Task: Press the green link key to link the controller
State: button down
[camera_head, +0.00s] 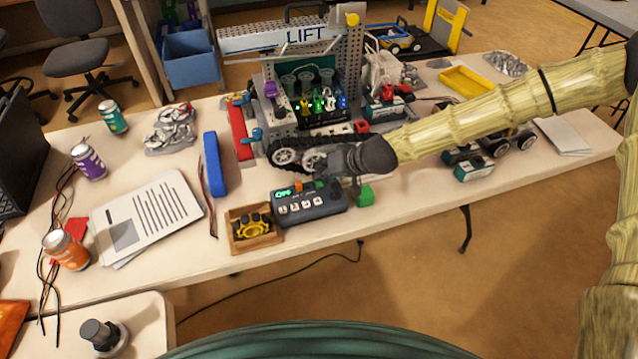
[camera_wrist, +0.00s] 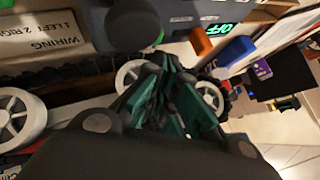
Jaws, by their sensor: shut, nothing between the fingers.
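The controller (camera_head: 312,204) is a dark grey box with white keys and a lit green display, lying near the table's front edge. In the wrist view its edge (camera_wrist: 185,14) is at the top, and the display reads OFF. A rounded green piece, which looks like the link key (camera_wrist: 155,38), shows at the controller's edge, partly hidden by my fingers. My gripper (camera_wrist: 170,75) is shut and empty, its fingers close to that green piece; I cannot tell whether they touch. In the head view my gripper (camera_head: 328,163) is just behind the controller, partly hidden by my wrist.
A tracked robot with white wheels (camera_head: 285,156) stands close behind the controller. A green block (camera_head: 365,195) is at its right, a wooden tray (camera_head: 240,243) with a yellow-black part at its left. An orange piece (camera_wrist: 200,42) is beside the display. Papers (camera_head: 150,215) lie left.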

aim_at(321, 182)
jog(key=shift+f, duration=0.15)
dwell(0.3)
jog(key=shift+f+b, duration=0.3)
jog(key=shift+b, duration=0.1)
jog(key=shift+f+b, duration=0.3)
jog(key=shift+f, duration=0.1)
dwell(0.6)
jog(key=shift+r, duration=0.15)
dwell(0.3)
jog(key=shift+r+p, duration=0.55)
jog(key=shift+r, duration=0.15)
jog(key=shift+r, duration=0.1)
jog(key=shift+r+p, duration=1.6)
jog(key=shift+r, duration=0.75)
